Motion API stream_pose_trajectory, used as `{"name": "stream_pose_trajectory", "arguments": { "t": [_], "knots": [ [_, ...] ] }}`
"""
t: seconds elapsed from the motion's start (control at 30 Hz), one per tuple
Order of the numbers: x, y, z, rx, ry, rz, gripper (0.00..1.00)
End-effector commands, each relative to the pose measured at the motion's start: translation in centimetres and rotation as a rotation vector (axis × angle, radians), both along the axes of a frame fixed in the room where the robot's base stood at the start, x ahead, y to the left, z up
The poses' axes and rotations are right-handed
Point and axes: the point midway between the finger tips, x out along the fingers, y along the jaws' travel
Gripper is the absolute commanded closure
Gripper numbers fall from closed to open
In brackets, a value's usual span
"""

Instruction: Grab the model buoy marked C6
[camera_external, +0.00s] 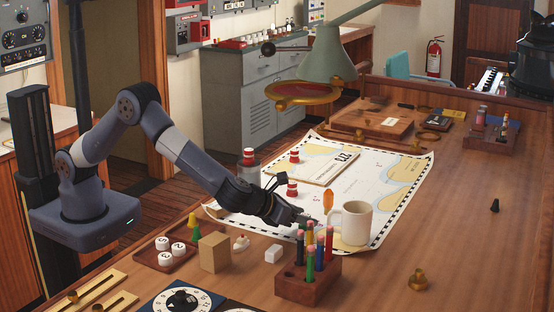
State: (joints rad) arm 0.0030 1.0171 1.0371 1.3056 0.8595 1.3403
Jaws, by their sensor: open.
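Several small red-and-white banded model buoys stand around the chart (385,190). One buoy (292,188) stands on the chart just beyond my gripper. A second buoy (294,156) is farther back on the chart. A third buoy (249,157) is at the left, above a grey cylinder. No C6 mark is readable on any of them at this size. My gripper (298,218) is open, low over the front of the chart, behind the pencil block and left of the mug. Its fingertips are small and dark, and nothing shows held between them.
A wooden pencil block (308,284) with coloured pencils and a white mug (356,224) stand close to my gripper. An orange upright piece (328,201) is beside the mug. A green lamp (328,62) hangs over the back of the chart. The table's right side is mostly clear.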

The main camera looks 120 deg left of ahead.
Motion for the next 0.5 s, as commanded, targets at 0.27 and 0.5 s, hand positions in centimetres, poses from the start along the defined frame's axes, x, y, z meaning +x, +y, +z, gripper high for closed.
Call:
{"name": "stream_pose_trajectory", "arguments": {
  "t": [0.27,0.5],
  "knots": [
    [0.77,1.23,-0.81,-0.001,0.000,-0.001,0.47],
    [0.74,1.20,-0.80,-0.001,0.000,-0.001,0.55]
  ]
}}
